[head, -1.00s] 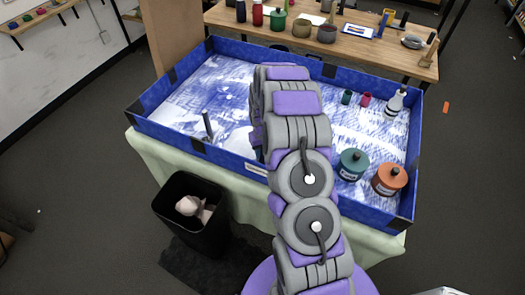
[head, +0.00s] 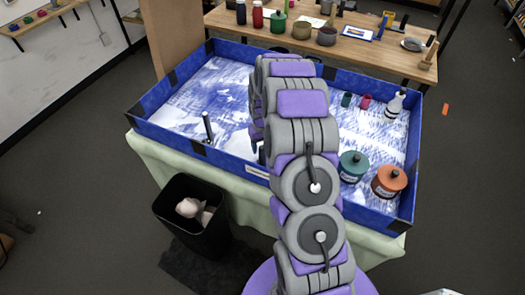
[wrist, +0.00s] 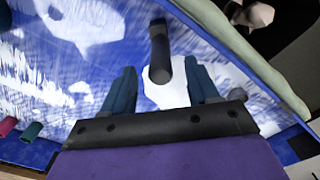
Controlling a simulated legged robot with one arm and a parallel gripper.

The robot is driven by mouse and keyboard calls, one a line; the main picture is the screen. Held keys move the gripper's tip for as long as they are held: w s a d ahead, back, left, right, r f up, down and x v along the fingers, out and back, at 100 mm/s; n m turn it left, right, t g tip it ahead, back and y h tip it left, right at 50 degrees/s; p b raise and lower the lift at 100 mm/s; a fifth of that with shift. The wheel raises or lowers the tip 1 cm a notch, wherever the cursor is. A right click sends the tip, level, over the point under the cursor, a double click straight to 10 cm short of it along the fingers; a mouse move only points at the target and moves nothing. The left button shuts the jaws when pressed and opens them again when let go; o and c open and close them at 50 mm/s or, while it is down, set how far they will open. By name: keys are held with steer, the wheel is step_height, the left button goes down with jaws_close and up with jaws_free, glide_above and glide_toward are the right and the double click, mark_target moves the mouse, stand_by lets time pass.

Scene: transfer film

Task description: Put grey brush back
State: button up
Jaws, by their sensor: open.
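A dark grey upright handle, which looks like the grey brush (head: 208,128), stands in the blue-walled tray (head: 175,135) near its front wall, left of my arm. In the wrist view a dark grey handle (wrist: 159,48) shows over a white patch, beyond and between my fingertips; I cannot tell for sure that it is the same one. My gripper (wrist: 162,76) has its two dark teal fingers apart, with nothing clearly held between them. In the head view my arm hides the gripper.
The tray floor is streaked blue and white. A green pot (head: 353,167), an orange pot (head: 389,181) and a white bottle (head: 396,104) stand at its right. A black bin (head: 190,225) stands in front. A wooden table (head: 260,32) with jars is behind.

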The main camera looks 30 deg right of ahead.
step_height(320, 180, up, 6)
steer(key=shift+r, duration=0.25)
steer(key=s+a+r+n, duration=0.1)
steer(key=s+a+r, duration=1)
steer(key=s+r, duration=0.25)
steer(key=s+a+r, duration=0.1)
steer(key=s+r, duration=0.1)
steer(key=s, duration=0.6)
steer(key=s+a+r+g, duration=0.1)
steer(key=s+a+r, duration=0.1)
steer(key=s, duration=0.7)
steer(key=s+a+r, duration=0.2)
steer(key=s, duration=0.6)
steer(key=shift+s+a+r+g, duration=0.2)
steer(key=shift+s+r+g, duration=0.05)
steer(key=shift+s+g, duration=0.15)
steer(key=shift+w+f, duration=0.1)
steer(key=shift+f+b, duration=0.6)
steer(key=shift+f, duration=0.2)
